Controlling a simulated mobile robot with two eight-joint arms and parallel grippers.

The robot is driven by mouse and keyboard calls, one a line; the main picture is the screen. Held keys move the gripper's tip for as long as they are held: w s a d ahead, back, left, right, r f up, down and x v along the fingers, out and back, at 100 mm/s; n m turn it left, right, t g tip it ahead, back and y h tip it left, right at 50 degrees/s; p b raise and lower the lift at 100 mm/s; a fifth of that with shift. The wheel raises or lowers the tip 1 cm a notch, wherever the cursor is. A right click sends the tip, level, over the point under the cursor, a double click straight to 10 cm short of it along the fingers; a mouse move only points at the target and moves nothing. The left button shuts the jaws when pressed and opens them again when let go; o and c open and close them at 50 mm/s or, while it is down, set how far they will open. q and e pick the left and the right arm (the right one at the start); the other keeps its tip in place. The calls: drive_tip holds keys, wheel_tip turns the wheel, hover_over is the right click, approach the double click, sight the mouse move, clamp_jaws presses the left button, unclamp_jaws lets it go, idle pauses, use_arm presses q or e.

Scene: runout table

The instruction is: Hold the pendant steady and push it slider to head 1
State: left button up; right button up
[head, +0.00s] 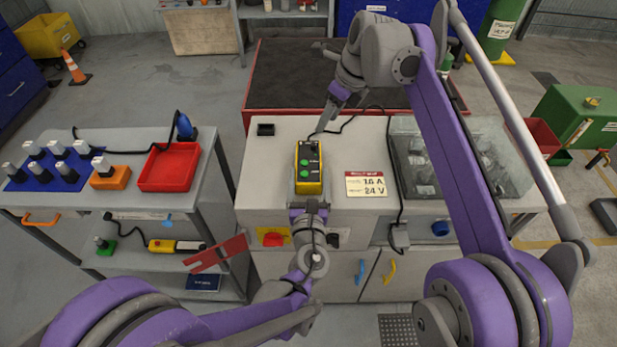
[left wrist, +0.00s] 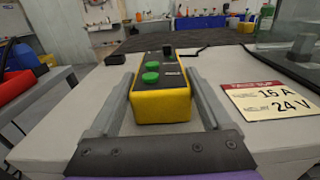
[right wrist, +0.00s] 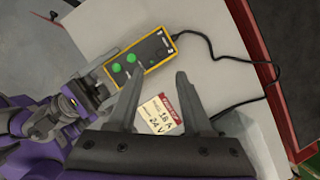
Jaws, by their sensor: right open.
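The pendant (head: 309,168) is a yellow box with a black face and two green buttons, lying on the pale bench top. In the left wrist view, the pendant (left wrist: 160,105) shows a dark upright slider knob (left wrist: 168,50) at its far end. My left gripper (head: 309,188) is shut on the pendant's near end, one finger along each side. My right gripper (head: 321,126) is open and empty, pointing down above the pendant's far end. In the right wrist view, the pendant (right wrist: 141,60) lies beyond the fingertips.
A sign reading 16 A, 24 V (head: 366,184) lies right of the pendant. A clear-lidded box (head: 440,165) stands further right. A black cable (right wrist: 212,70) runs from the pendant's far end. A small black block (head: 265,129) sits at back left. A red tray (head: 169,166) is on the left cart.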

use_arm(q)
clamp_jaws()
use_arm(e)
drive_tip(key=shift+d+f, duration=0.1)
drive_tip(key=shift+d, duration=0.1)
drive_tip(key=c, duration=0.4)
drive_tip(key=d, duration=0.1)
drive_tip(key=w+d+f+n+g+y, duration=0.1)
drive_tip(key=d+n+y, duration=0.1)
drive_tip(key=d, duration=0.1)
drive_tip(key=shift+w+f, duration=0.15)
drive_tip(key=shift+f, duration=0.25)
clamp_jaws()
drive_tip(key=w+d+n+g+y, duration=0.1)
drive_tip(key=d+n+y, duration=0.2)
drive_tip(key=d+n, duration=0.2)
drive_tip(key=shift+d+y, duration=0.4)
drive_tip(key=shift+d, duration=0.65)
drive_tip(key=shift+f, duration=0.1)
